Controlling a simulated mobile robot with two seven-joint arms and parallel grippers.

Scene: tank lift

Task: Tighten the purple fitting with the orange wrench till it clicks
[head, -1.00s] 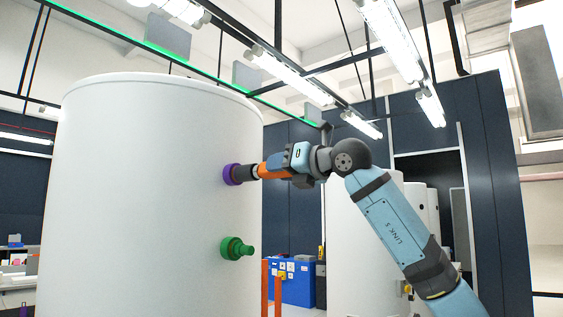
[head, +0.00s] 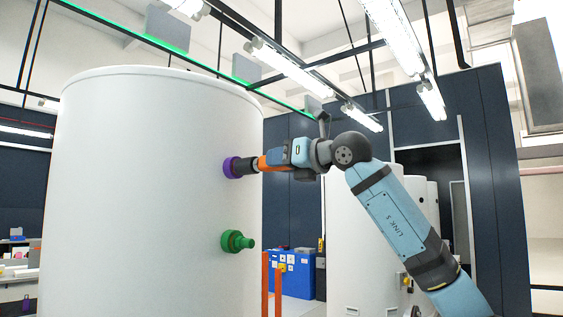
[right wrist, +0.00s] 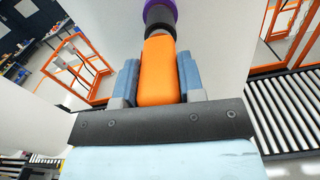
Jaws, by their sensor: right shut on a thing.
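The purple fitting (head: 231,167) sticks out of the right side of the large white tank (head: 140,200), above a green fitting (head: 236,241). My right gripper (head: 279,157) is shut on the orange wrench (head: 263,163). In the right wrist view the orange wrench (right wrist: 159,72) lies between the two blue fingers of my right gripper (right wrist: 158,88). The wrench's dark head (head: 246,166) is at the purple fitting, which also shows at the top of the right wrist view (right wrist: 160,12). I cannot tell how far the head sits over it. My left gripper is not in view.
Orange posts (head: 265,285) stand to the right of the tank. A blue cabinet (head: 297,275) and another white tank (head: 365,240) are behind. A roller conveyor (right wrist: 292,108) and orange frames (right wrist: 78,68) show in the right wrist view.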

